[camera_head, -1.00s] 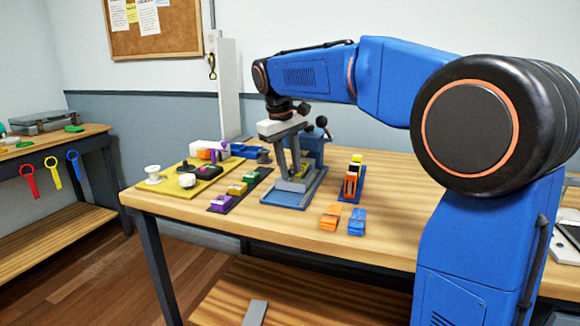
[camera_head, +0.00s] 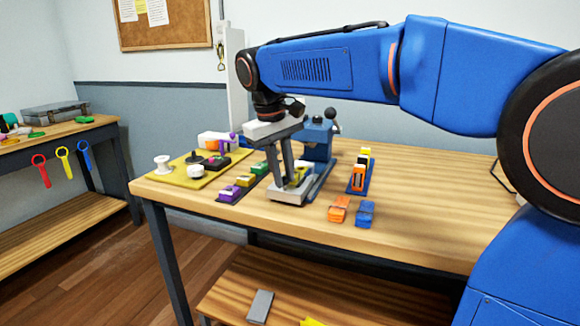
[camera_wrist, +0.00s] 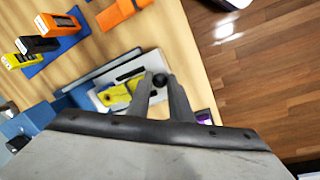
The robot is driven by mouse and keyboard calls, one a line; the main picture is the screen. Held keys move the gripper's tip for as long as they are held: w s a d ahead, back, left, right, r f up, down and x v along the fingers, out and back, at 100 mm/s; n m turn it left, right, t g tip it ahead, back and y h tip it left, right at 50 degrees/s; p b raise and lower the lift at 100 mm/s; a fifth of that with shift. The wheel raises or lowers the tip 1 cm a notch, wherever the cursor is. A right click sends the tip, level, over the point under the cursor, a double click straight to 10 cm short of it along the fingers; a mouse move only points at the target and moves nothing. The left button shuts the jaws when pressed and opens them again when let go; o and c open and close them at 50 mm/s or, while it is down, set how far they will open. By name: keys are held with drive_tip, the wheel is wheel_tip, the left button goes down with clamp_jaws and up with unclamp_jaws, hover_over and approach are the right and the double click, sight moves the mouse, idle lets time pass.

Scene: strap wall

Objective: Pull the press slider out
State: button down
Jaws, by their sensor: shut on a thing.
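The blue press (camera_head: 319,138) stands on the bench, with a dark ball-ended lever at its top. Its pale grey slider (camera_head: 284,195) lies at the front end of the blue base (camera_head: 321,183), drawn out from under the press. A yellow piece (camera_wrist: 117,95) sits on the slider, which also shows in the wrist view (camera_wrist: 103,84). My gripper (camera_head: 289,187) points down at the slider's front. In the wrist view, my gripper (camera_wrist: 160,81) has its fingers shut around the slider's black knob (camera_wrist: 160,79). The fingers hide part of the slider.
A blue rack (camera_head: 366,178) stands right, with an orange block (camera_head: 339,209) and a blue block (camera_head: 365,214) in front. The bench's front edge is close.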

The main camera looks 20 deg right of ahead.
drive_tip(key=shift+s+a, duration=0.1)
drive_tip(key=shift+s, duration=0.1)
drive_tip(key=c, duration=1.9)
unclamp_jaws()
drive_tip(key=shift+s+a, duration=0.1)
drive_tip(key=s+a+r, duration=0.1)
drive_tip(key=a+r, duration=0.2)
drive_tip(key=r, duration=1.4)
drive_tip(key=shift+s, duration=0.1)
